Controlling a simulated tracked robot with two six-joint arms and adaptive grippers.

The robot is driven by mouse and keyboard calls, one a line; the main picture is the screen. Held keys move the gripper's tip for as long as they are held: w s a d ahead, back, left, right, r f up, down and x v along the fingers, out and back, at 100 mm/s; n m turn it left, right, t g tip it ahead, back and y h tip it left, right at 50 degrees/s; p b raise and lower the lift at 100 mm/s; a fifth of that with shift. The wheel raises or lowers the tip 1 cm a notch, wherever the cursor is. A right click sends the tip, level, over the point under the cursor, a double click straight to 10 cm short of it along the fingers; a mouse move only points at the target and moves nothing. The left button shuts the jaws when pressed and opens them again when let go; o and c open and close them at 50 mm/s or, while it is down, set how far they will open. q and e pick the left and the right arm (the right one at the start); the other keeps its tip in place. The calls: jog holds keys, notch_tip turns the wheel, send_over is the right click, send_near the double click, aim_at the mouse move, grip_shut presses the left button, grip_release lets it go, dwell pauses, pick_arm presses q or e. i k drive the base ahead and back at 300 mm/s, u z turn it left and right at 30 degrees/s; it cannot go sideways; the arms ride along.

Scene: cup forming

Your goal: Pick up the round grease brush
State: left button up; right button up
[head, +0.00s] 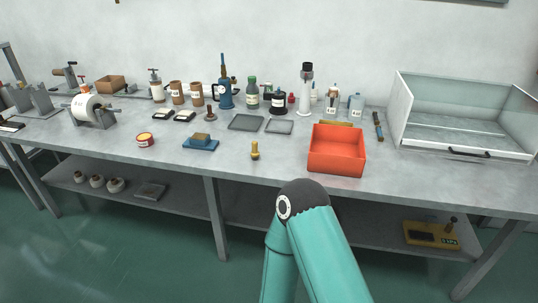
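A small yellow upright piece (255,150) with a narrow neck and wider base stands near the table's front edge, left of the orange bin; it may be the round grease brush. A dark brown knobbed piece (209,114) stands farther back, behind the blue block; it could also be a round brush, and I cannot tell which is meant. Neither gripper is in view. A teal arm link of mine rises from the bottom, in front of the table, right of the yellow piece.
An orange bin (337,150) stands near the front edge. A blue block with a sponge (201,142), a red-rimmed tin (145,140) and two grey trays (246,122) lie nearby. Bottles line the back. A white open-fronted cabinet (464,115) fills the right end.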

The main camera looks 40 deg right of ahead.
aim_at(254, 154)
jog(key=z, duration=0.65)
jog(key=i, duration=1)
